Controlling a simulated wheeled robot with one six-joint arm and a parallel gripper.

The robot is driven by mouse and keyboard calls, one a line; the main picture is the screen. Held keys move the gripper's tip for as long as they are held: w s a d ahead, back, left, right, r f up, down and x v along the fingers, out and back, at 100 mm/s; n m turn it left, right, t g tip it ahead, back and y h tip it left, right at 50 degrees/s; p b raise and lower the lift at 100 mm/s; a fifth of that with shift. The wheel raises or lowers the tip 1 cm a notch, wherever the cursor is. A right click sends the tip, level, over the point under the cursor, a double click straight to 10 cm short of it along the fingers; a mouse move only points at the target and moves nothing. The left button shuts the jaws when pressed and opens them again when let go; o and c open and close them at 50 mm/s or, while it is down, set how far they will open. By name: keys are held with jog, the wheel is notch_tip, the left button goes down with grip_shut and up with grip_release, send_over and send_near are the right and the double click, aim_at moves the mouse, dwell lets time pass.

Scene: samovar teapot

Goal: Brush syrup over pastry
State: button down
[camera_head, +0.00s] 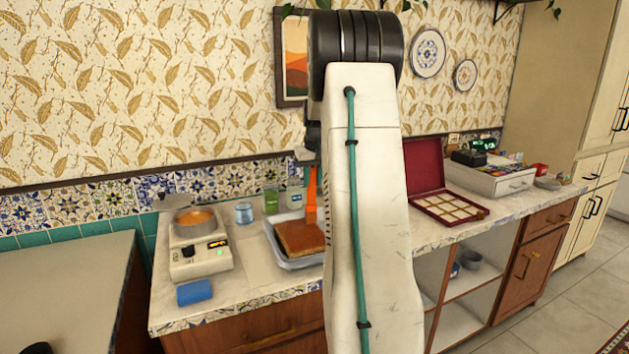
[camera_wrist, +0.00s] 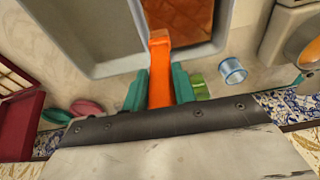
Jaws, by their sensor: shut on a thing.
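My gripper (camera_wrist: 160,88) has teal fingers shut on the orange handle of a brush (camera_wrist: 160,65). The brush (camera_head: 311,195) hangs upright over the right part of the pastry in the head view. Its lower end is at the pastry's surface; I cannot tell whether it touches. The pastry (camera_head: 297,238) is a brown slab in a grey metal tray (camera_head: 283,263); it also shows in the wrist view (camera_wrist: 190,18). A pan (camera_head: 183,219) holding orange syrup (camera_head: 196,217) stands on a white device at the left. My arm hides the tray's right side.
A blue cylinder (camera_head: 194,292) lies at the counter's front left. A clear glass (camera_head: 244,213) and a green glass (camera_head: 271,200) stand behind the tray. An open red box (camera_head: 426,183) and a white drawer unit (camera_head: 490,178) are to the right.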

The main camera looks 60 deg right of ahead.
jog(key=shift+s+a, duration=0.1)
jog(key=shift+s, duration=0.05)
dwell(0.8)
notch_tip(320, 180, up, 7)
dwell(0.6)
dwell(0.7)
